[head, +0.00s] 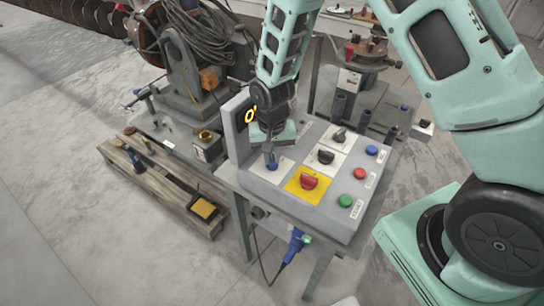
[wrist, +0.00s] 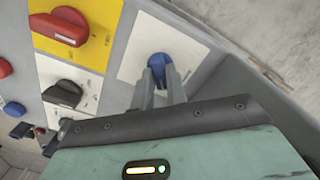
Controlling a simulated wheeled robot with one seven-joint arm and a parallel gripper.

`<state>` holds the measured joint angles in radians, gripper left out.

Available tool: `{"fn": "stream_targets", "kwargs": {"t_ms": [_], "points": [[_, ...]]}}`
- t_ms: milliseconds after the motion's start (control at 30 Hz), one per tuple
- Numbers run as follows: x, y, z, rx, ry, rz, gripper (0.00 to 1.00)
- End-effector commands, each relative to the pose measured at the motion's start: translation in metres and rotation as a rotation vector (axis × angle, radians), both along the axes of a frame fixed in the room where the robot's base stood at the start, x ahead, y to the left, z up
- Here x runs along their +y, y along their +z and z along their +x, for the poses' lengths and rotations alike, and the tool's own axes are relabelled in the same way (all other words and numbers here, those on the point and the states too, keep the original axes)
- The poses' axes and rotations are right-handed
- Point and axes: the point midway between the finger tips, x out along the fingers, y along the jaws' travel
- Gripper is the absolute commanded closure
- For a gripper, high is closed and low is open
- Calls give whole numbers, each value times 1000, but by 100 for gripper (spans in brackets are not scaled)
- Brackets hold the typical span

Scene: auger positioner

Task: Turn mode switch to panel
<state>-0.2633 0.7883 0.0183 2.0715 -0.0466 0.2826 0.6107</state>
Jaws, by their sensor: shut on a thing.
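My gripper (head: 270,158) points down at the near left part of a grey control box (head: 275,192). Its two fingers, seen in the wrist view (wrist: 161,82), are shut on a small blue rotary knob (wrist: 160,61) on a white plate (wrist: 128,68). In the head view the knob (head: 271,165) is mostly hidden by the fingers. The plate's markings are too small or covered to read, so I cannot tell which position the knob points to.
A red knob (head: 309,181) on a yellow plate and black knobs (head: 326,157) (head: 339,136) sit close by. Blue (head: 371,150), red (head: 359,173) and green (head: 345,200) buttons line the right side.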

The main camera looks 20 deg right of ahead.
Motion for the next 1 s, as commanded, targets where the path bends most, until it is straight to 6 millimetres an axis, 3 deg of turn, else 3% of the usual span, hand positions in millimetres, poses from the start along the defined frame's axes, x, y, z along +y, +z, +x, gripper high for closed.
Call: {"fn": "stream_targets", "kwargs": {"t_ms": [600,1000], "points": [[0,1,1,-3,575,1,100],[0,1,1,-3,823,1,100]]}}
